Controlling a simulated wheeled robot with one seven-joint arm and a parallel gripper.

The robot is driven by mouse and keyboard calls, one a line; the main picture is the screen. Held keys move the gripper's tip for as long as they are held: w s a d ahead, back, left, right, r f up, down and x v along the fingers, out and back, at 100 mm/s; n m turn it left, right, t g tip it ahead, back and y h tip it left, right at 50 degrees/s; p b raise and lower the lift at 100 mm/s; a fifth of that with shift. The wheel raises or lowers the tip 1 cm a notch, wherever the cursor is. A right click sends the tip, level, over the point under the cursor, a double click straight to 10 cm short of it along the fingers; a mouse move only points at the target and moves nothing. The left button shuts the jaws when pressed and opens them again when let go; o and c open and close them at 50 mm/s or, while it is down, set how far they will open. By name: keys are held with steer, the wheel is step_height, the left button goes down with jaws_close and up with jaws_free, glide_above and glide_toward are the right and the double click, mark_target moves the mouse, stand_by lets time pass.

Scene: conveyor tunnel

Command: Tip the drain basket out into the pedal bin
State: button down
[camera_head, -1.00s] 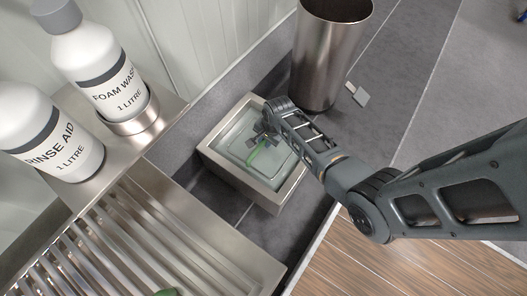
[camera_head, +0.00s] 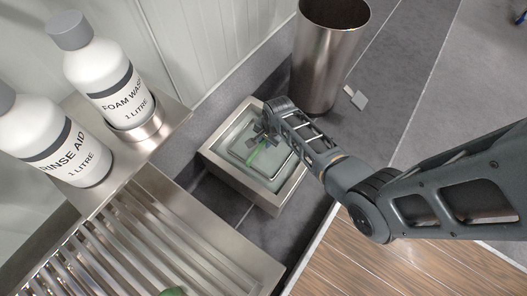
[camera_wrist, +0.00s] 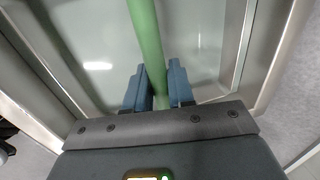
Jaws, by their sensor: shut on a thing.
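A thin green bar, apparently the handle of the drain basket, shows in the head view (camera_head: 257,156) and runs up between my fingers in the wrist view (camera_wrist: 146,35). My gripper (camera_head: 267,140) reaches down over a square steel-rimmed pit (camera_head: 237,187); its two blue fingers (camera_wrist: 159,88) are shut on the bar. Below lies a pale, glassy, rounded rectangular shape, perhaps the basket; its contents cannot be made out. The pedal bin (camera_head: 324,62) is an open-topped steel cylinder standing just behind the pit, with a flat pedal (camera_head: 356,97) at its right.
White bottles of foam wash (camera_head: 108,85) and rinse aid (camera_head: 60,145) stand on a steel ledge at left. A ribbed steel drainer (camera_head: 165,245) fills the lower left, with a small green thing at the bottom edge. A pale wall rises behind. Grey floor lies open at right.

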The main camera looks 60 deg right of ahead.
steer(key=shift+r+p, duration=0.3)
steer(key=shift+r, duration=0.15)
step_height(320, 180, up, 13)
steer(key=p, duration=1.3)
steer(key=shift+w, duration=0.1)
